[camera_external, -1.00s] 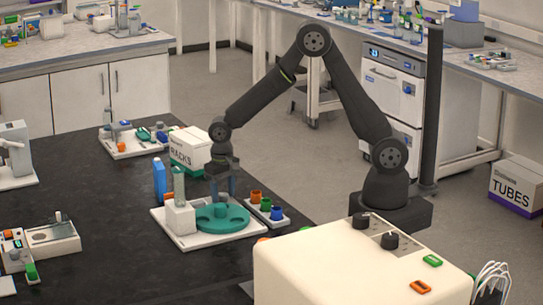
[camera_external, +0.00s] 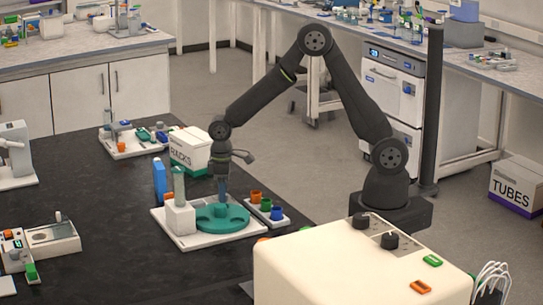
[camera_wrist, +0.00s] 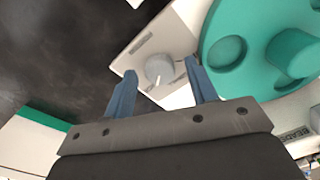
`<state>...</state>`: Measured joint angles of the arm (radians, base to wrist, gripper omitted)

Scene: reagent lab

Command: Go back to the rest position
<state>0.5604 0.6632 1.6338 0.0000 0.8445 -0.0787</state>
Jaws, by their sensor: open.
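My gripper (camera_external: 222,188) points down over the teal round carousel (camera_external: 222,217), close above it in the external view. In the wrist view my gripper (camera_wrist: 160,66) is open, with its two blue fingers apart and nothing held between them. A grey round knob (camera_wrist: 159,69) on a white base plate shows beyond the gap between the fingers. The teal carousel (camera_wrist: 228,80), with a round recess and a raised hub, is at the right of that view. I cannot tell the exact height of the fingertips above the carousel.
The white base (camera_external: 184,240) carries a white block with a clear tube (camera_external: 179,183). A blue bottle (camera_external: 159,180) stands behind. A small rack with coloured cups (camera_external: 265,208) is at the right.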

